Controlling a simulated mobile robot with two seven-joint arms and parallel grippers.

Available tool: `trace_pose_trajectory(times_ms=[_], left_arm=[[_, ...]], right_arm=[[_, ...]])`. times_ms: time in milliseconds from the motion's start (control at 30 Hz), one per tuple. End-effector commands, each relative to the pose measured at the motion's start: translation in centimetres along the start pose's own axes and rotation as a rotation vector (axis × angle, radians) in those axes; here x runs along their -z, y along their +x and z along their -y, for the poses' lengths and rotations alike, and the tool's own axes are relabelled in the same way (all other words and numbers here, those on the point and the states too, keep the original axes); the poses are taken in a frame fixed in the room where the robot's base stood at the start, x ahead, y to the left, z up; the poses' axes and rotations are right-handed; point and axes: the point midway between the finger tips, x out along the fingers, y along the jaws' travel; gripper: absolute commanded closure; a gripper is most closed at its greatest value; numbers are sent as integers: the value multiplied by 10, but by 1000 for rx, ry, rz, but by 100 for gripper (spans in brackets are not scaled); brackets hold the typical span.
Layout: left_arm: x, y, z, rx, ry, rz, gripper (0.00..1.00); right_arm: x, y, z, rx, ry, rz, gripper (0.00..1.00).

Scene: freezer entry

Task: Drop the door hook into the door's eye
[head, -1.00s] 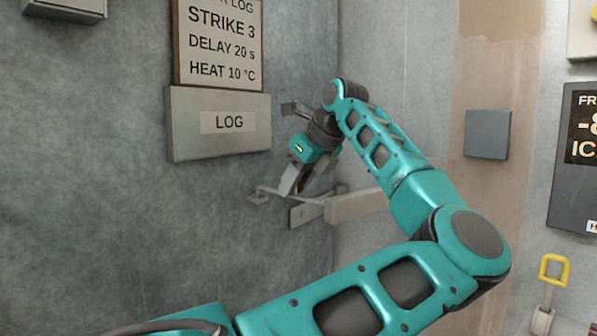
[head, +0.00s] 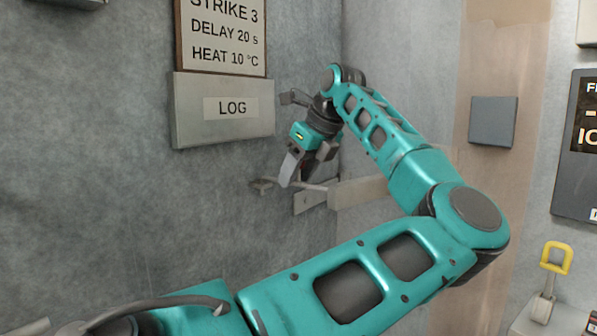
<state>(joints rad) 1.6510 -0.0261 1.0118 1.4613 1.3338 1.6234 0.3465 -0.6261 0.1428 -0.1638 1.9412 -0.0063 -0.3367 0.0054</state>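My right gripper is not in view.
A grey box marked LOG (head: 222,108) juts from the wall just left of the gripper, under a sign (head: 222,40). A pale bar (head: 360,191) and a metal plate (head: 310,200) are close by. A yellow handle (head: 556,258) stands at lower right.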

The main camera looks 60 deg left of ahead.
Motion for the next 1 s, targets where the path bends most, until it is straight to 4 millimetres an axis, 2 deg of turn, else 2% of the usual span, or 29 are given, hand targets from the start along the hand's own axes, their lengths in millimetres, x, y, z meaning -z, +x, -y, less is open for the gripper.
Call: trace_pose_trajectory(times_ms=[167,267,700,833,1000], left_arm=[[-1,-3,0,2,0,2,49],[-1,-11,1,3,1,3,49],[-1,-102,0,4,2,1,49],[-1,-120,0,2,0,2,49],[0,-129,0,0,0,0,49]], right_arm=[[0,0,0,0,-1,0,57],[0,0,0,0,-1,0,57],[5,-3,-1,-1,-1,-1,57],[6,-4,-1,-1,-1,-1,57],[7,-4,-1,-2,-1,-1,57]])
